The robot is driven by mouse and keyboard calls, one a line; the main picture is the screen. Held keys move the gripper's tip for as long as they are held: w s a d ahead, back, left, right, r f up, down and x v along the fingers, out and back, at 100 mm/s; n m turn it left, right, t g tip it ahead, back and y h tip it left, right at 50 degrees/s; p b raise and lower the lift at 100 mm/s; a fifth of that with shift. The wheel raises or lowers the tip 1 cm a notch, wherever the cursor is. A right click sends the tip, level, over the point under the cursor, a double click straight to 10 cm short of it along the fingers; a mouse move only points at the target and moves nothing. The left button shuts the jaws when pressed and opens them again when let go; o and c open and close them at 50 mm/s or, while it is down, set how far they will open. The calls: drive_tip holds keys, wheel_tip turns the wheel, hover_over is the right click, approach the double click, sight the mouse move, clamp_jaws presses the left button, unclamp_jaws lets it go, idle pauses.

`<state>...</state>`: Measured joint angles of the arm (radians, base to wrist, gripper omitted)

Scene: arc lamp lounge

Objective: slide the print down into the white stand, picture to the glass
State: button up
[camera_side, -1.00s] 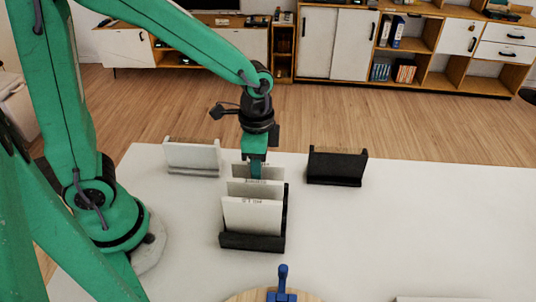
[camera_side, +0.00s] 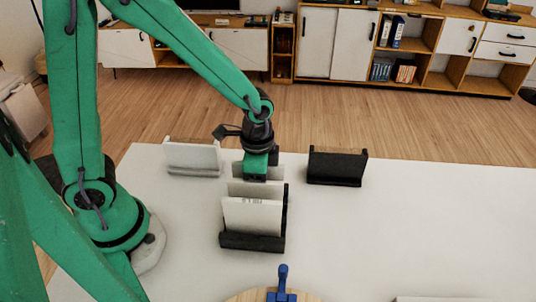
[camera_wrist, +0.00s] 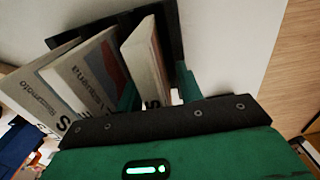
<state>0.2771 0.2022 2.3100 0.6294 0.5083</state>
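A black rack (camera_side: 250,242) holds several upright pale prints; a front print (camera_side: 252,215) and a middle print (camera_side: 240,188) show in the side view. My gripper (camera_side: 257,178) is down at the rear print (camera_side: 240,170). In the wrist view, the green fingers of my gripper (camera_wrist: 158,92) are apart on either side of the end print (camera_wrist: 143,58), with a light gap by the right finger. Two other prints (camera_wrist: 95,72) lean to the left there, and the rack (camera_wrist: 173,35) shows behind. The white stand (camera_side: 192,157) is at the back left, apparently empty.
A black stand (camera_side: 337,167) is at the back right of the white table (camera_side: 420,220). A round wooden board (camera_side: 245,297) with a blue object (camera_side: 282,285) on it is at the front edge. The table's right side is mostly clear.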

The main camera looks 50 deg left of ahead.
drive_tip(key=shift+c, duration=0.3)
clamp_jaws()
drive_tip(key=shift+r, duration=0.15)
drive_tip(key=shift+r, duration=4.9)
drive_tip(key=shift+a, duration=0.15)
drive_tip(key=s+a+r, duration=0.2)
drive_tip(key=s+a, duration=0.1)
drive_tip(key=a, duration=0.7)
drive_tip(key=s+a+r, duration=0.3)
drive_tip(key=a, duration=0.7)
drive_tip(key=shift+a+r, duration=0.3)
drive_tip(key=shift+r, duration=0.05)
